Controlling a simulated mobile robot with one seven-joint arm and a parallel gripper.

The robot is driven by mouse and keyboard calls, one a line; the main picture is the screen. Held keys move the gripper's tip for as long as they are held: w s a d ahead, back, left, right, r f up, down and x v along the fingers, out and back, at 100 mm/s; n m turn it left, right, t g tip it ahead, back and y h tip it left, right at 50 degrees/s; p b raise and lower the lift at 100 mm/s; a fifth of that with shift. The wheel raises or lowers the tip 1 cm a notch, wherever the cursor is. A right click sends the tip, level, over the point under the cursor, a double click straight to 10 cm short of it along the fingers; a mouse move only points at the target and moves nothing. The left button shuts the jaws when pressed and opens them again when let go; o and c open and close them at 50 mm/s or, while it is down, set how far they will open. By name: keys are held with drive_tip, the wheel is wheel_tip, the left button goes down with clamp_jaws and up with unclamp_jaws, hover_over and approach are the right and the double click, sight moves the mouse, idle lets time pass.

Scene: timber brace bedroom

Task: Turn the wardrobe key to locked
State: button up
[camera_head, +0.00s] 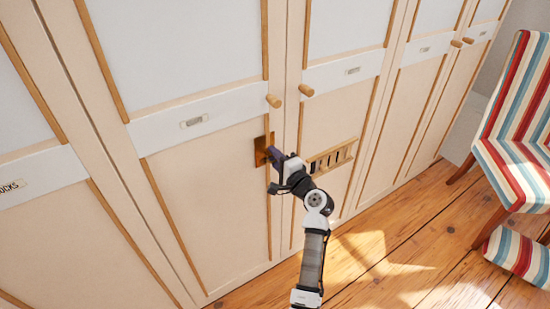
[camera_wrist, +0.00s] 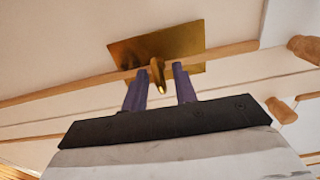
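The wardrobe (camera_head: 215,190) has cream doors with wooden trim. A brass plate (camera_head: 261,150) is fixed near the edge of one door, below a round wooden knob. In the wrist view the brass plate (camera_wrist: 180,40) carries a brass key (camera_wrist: 158,75) that sticks out towards the camera. My gripper (camera_wrist: 160,85) has its two purple fingers apart, one on each side of the key, with a visible gap on both sides. In the head view my gripper (camera_head: 271,154) is in front of the plate and hides the key.
Wooden knobs (camera_head: 273,101) and (camera_head: 306,90) stick out above the plate. A striped chair (camera_head: 510,130) stands at the right. The wooden floor (camera_head: 400,255) between is clear.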

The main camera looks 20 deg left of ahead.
drive_tip(key=shift+d, duration=0.1)
drive_tip(key=b+v, duration=0.4)
drive_tip(key=v, duration=0.9)
drive_tip(key=shift+s+d, duration=0.2)
drive_tip(key=shift+s, duration=0.05)
drive_tip(key=shift+o, duration=0.3)
